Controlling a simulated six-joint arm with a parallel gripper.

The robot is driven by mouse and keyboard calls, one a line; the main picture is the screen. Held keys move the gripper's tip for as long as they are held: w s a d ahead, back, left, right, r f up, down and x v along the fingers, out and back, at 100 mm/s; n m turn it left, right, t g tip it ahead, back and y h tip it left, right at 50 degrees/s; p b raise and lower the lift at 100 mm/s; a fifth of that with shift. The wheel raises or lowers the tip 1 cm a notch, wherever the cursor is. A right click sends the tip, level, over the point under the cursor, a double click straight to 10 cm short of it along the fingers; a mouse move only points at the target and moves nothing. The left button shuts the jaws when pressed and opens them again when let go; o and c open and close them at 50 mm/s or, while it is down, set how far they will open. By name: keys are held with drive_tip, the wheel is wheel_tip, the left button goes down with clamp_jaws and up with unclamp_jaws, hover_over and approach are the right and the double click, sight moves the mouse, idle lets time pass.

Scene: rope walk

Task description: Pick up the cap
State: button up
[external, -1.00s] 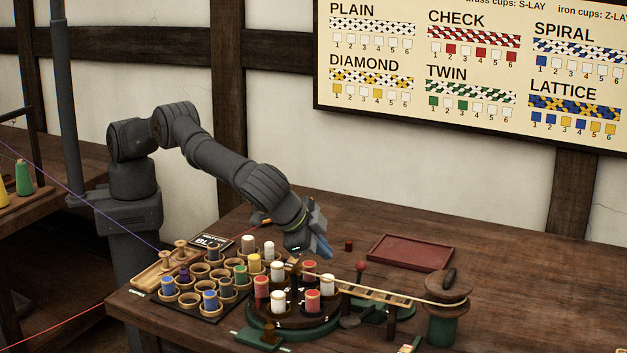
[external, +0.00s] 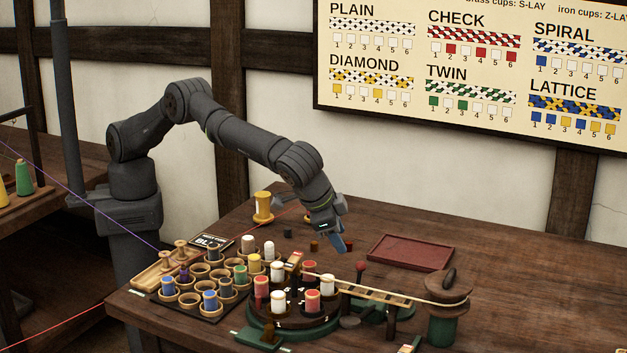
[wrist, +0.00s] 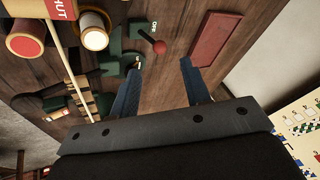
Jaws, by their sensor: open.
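Small dark cylinders stand on the table behind the round carousel: a blackish one (external: 288,233), a brown one (external: 314,246) and a dark red one (external: 349,245) close to my gripper. I cannot tell which of them is the cap. My gripper (external: 341,247) hangs above the table between the carousel and the red tray, its blue fingers pointing down. In the wrist view my gripper (wrist: 160,65) has its fingers spread wide, with bare wood between them. No cap shows between the fingers there.
The carousel (external: 270,323) with red and white spools is in front of my gripper. A red-knobbed lever (external: 361,266) stands nearby. The red tray (external: 410,252) lies to the right. A yellow spool (external: 263,207) stands behind. The table's right side is clear.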

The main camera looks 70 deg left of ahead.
drive_tip(key=w+a+r+n+g+h, duration=0.1)
drive_tip(key=w+a+n+g, duration=0.25)
drive_tip(key=a, duration=0.75)
drive_tip(key=w+a+n+g+h, duration=0.1)
drive_tip(key=w+a+n+g, duration=0.3)
drive_tip(key=a, duration=0.7)
drive_tip(key=s+a+n+t+h, duration=0.1)
drive_tip(key=s+a+n+h, duration=0.15)
drive_tip(key=a+n, duration=0.5)
drive_tip(key=s+a+n+h, duration=0.2)
drive_tip(key=s+a+n, duration=0.2)
drive_tip(key=a, duration=0.7)
hover_over(287, 230)
drive_tip(key=w+a, duration=0.1)
drive_tip(key=a, duration=0.2)
drive_tip(key=f, duration=1)
drive_tip(key=shift+w+d, duration=0.15)
drive_tip(key=shift+d, duration=0.1)
drive_tip(key=shift+s+x, duration=0.15)
drive_tip(key=shift+x, duration=1.2)
drive_tip(key=shift+s+x, duration=0.2)
drive_tip(key=shift+x, duration=1.1)
clamp_jaws()
